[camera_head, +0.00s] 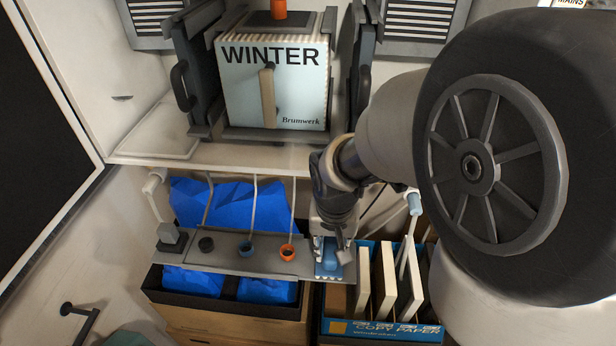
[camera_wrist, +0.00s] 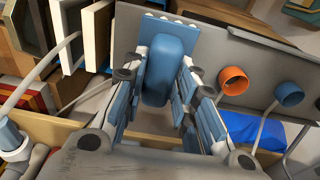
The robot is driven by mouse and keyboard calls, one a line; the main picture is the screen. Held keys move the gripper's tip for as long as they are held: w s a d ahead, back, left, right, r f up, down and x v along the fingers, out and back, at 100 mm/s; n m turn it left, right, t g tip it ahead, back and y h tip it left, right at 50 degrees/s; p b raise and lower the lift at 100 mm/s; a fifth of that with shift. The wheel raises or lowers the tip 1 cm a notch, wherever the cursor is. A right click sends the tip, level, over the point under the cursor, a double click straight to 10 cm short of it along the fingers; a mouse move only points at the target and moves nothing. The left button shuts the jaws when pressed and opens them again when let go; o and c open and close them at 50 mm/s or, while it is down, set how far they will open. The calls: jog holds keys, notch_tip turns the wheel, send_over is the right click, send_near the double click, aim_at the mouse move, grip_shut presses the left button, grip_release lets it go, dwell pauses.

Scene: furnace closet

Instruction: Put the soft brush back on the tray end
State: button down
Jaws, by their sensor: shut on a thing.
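The soft brush (camera_wrist: 166,62) is a rounded blue block with pale tufts along its far edge in the wrist view. My gripper (camera_wrist: 163,85) is shut on it, with blue-padded fingers on both sides. In the head view the brush (camera_head: 330,262) shows small and blue below my gripper (camera_head: 333,240), over the right end of the grey tray (camera_head: 215,254). The tray also shows in the wrist view (camera_wrist: 254,58), behind the brush. I cannot tell whether the brush touches the tray. Its underside is hidden.
An orange cup (camera_head: 288,253), a blue cup (camera_head: 246,249) and a black knob (camera_head: 206,244) sit along the tray. Thin rods rise behind it. A box of upright panels (camera_head: 382,328) stands close on the right. The WINTER box (camera_head: 245,90) is above.

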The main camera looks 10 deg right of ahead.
jog(key=shift+f, duration=0.1)
jog(key=c, duration=1.3)
grip_release()
jog(key=shift+r, duration=0.2)
